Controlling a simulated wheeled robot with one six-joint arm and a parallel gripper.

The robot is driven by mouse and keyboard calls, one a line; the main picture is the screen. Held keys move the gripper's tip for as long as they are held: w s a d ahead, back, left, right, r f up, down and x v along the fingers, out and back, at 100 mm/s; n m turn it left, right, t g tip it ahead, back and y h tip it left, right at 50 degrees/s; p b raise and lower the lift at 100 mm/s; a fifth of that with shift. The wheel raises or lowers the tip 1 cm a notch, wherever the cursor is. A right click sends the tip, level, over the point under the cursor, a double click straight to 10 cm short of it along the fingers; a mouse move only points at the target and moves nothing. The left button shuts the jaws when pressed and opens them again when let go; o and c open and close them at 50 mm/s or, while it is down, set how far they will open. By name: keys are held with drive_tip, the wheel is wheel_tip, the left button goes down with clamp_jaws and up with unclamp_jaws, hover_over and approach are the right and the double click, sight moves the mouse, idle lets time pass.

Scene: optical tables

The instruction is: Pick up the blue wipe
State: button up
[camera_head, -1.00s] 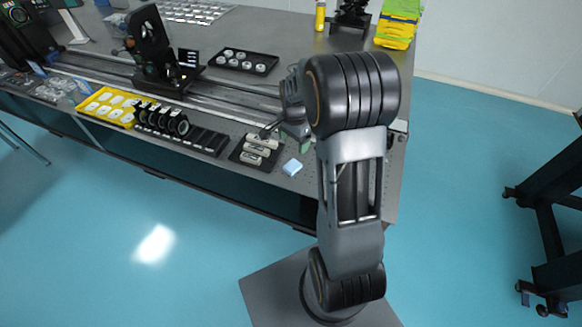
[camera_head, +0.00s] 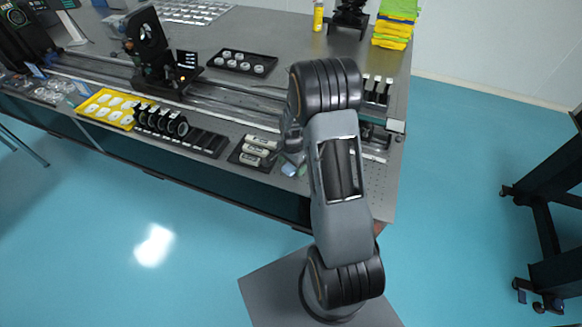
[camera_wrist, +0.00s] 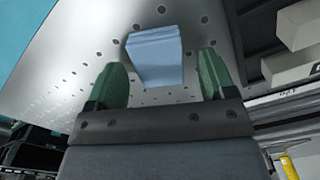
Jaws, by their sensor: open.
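The blue wipe (camera_wrist: 155,55) is a small folded light-blue pad lying on the perforated metal table top. In the wrist view it sits just beyond and between the two green fingertips of my gripper (camera_wrist: 160,75), with room on both sides. My gripper is open and holds nothing. In the head view the wipe (camera_head: 289,170) shows near the table's front edge, partly hidden by my gripper (camera_head: 299,168). I cannot tell the exact height of the fingers above the table.
A black tray with white cylinders (camera_head: 250,160) is close to the left of the wipe. Further left are a rack of black round mounts (camera_head: 160,121) and a yellow tray (camera_head: 82,108). Rails (camera_head: 220,97) run along the table (camera_head: 340,207), which has bare surface at its front right.

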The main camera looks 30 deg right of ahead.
drive_tip(key=shift+f, duration=0.1)
drive_tip(key=c, duration=1.1)
drive_tip(key=shift+o, duration=0.2)
drive_tip(key=shift+r, duration=0.55)
drive_tip(key=r, duration=0.1)
drive_tip(key=r+b, duration=0.1)
drive_tip(key=shift+s+r, duration=0.25)
drive_tip(key=shift+r, duration=0.1)
drive_tip(key=s+a+r+b, duration=0.1)
drive_tip(key=s+a+r, duration=0.2)
drive_tip(key=s+r, duration=0.6)
drive_tip(key=s, duration=0.4)
drive_tip(key=shift+s+r, duration=0.15)
